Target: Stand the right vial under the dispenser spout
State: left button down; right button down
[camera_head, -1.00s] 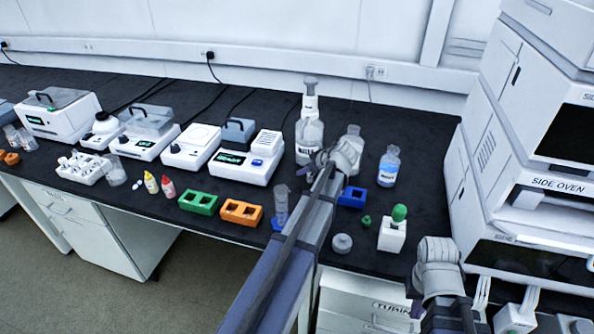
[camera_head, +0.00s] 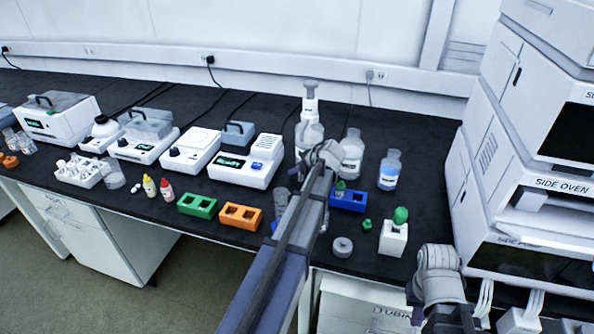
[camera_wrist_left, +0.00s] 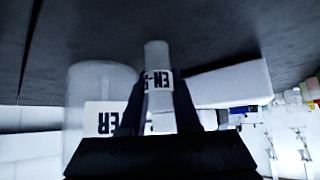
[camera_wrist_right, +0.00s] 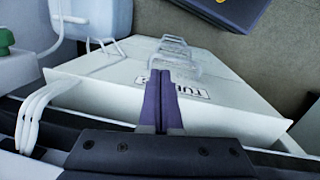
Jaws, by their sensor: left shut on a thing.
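My left gripper (camera_head: 327,152) is shut on a clear vial (camera_wrist_left: 157,58) with a white "EN-" label, seen in the left wrist view (camera_wrist_left: 160,115). The gripper hides this vial in the head view. The dispenser bottle (camera_head: 309,128), with its grey pump top, stands just behind the left gripper. A bottle labelled "ER" (camera_wrist_left: 98,85) shows beside the held vial in the left wrist view. A small green-topped item (camera_head: 341,185) shows at the left end of the blue rack (camera_head: 347,203). My right gripper (camera_wrist_right: 164,100) is shut and empty, low at the bench front.
Clear bottles (camera_head: 351,155) and (camera_head: 389,170) stand behind the blue rack. A green cap (camera_head: 367,225), a grey round piece (camera_head: 342,247) and a white block with a green knob (camera_head: 393,237) lie in front. Orange (camera_head: 240,216) and green (camera_head: 197,204) racks sit left. The oven stack (camera_head: 520,190) bounds the right.

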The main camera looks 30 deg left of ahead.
pick_arm(q)
jog(key=c, duration=0.9)
grip_release()
jog(key=shift+r, duration=0.1)
jog(key=shift+p+v, duration=4.45)
jog(key=shift+v, duration=1.55)
